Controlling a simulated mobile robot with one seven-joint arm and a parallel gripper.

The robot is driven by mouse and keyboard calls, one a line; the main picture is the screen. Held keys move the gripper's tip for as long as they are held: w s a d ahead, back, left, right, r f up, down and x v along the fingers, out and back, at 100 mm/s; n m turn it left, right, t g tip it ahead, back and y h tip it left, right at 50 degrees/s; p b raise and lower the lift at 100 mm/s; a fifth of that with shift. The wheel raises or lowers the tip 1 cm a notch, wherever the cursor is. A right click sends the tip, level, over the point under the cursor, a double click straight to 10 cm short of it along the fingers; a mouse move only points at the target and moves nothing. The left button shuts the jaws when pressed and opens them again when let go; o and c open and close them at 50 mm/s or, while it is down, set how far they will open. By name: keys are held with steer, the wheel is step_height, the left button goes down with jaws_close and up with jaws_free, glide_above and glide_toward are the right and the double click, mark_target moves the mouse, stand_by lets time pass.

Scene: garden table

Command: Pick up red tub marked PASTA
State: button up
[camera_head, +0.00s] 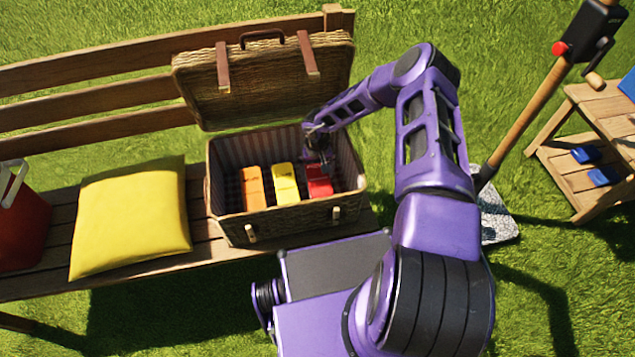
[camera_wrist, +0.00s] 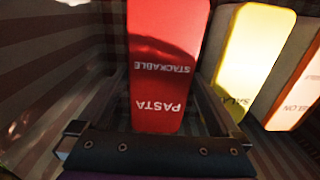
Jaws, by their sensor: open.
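The red tub marked PASTA (camera_wrist: 165,65) stands in the wicker picnic basket, at the right end of a row of tubs in the head view (camera_head: 319,182). In the wrist view its lettering reads upside down: PASTA and STACKABLE. My gripper (camera_head: 318,155) reaches down into the basket at the red tub. In the wrist view my gripper (camera_wrist: 160,95) is open, with one finger on each side of the tub. I cannot tell whether either finger touches it. The right finger lies between the red tub and the yellow tub (camera_wrist: 252,55).
The wicker basket (camera_head: 290,222) stands on the bench with its lid (camera_head: 265,85) raised behind. An orange tub (camera_head: 252,188) stands left of the yellow one. A yellow cushion (camera_head: 130,220) lies left of the basket. The striped basket lining is close beside my gripper.

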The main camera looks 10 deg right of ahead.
steer(key=f, duration=0.5)
steer(key=shift+s+b, duration=0.25)
steer(key=shift+b, duration=0.05)
steer(key=shift+r, duration=0.1)
steer(key=shift+c, duration=0.3)
jaws_close()
